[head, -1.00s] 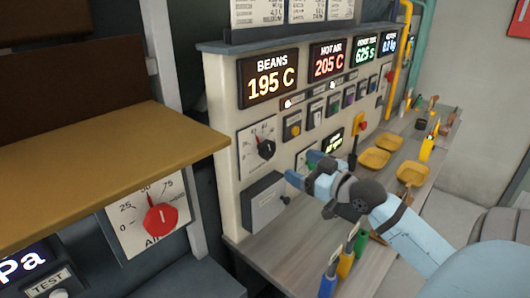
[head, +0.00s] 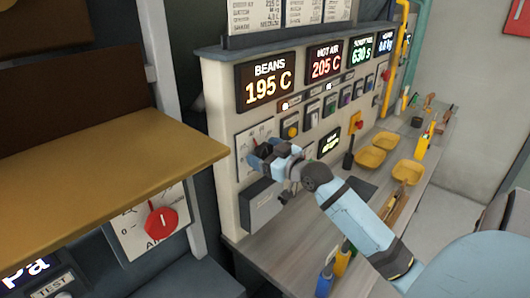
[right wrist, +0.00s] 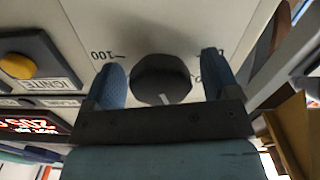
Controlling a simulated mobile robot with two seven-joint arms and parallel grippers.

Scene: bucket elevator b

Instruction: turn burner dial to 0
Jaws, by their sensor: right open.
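The burner dial is a dark round knob on a pale scale plate (head: 243,139), below the BEANS display at the left of the control panel. My right gripper (head: 262,152) is in front of it and hides most of the knob. In the right wrist view the dark knob (right wrist: 160,80) lies between the two blue fingers of my right gripper (right wrist: 164,76), which are open with a gap visible on each side. A light pointer mark shows at the knob's lower edge in that view. The left gripper is out of view.
A red-knobbed air dial (head: 161,221) is at lower left, beneath a tan shelf (head: 110,165). A grey box (head: 262,205) is below the burner dial. The counter (head: 285,245) holds yellow scoops (head: 370,157) and several tools. An IGNITE button (right wrist: 18,66) is nearby.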

